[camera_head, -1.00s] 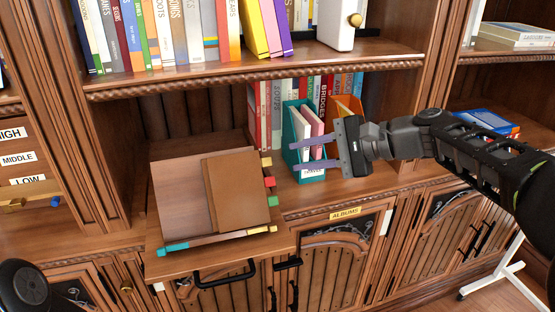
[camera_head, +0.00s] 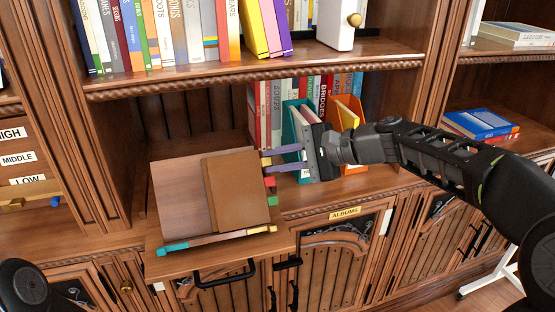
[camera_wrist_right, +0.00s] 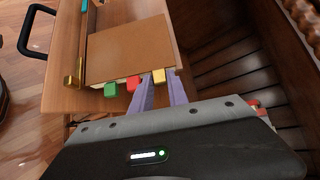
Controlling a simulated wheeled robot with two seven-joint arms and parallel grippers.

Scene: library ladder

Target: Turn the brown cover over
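The brown cover (camera_head: 237,188) lies shut on a wooden slanted stand (camera_head: 178,190) on the pull-out shelf. Yellow (camera_head: 266,161), red (camera_head: 269,182) and green (camera_head: 270,191) tabs stick out along its right edge. In the right wrist view the cover (camera_wrist_right: 130,48) shows with its yellow tab (camera_wrist_right: 158,75) between my fingertips. My right gripper (camera_head: 264,162) has its two purple fingers apart, one on each side of the yellow tab. I cannot tell whether they touch it. My left gripper is not in view.
A teal file holder (camera_head: 290,115) and an orange one (camera_head: 350,112) stand behind my right gripper. A ledge with coloured ends (camera_head: 215,238) runs along the stand's front. A black handle (camera_head: 224,274) is on the pull-out shelf. Books fill the shelf above.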

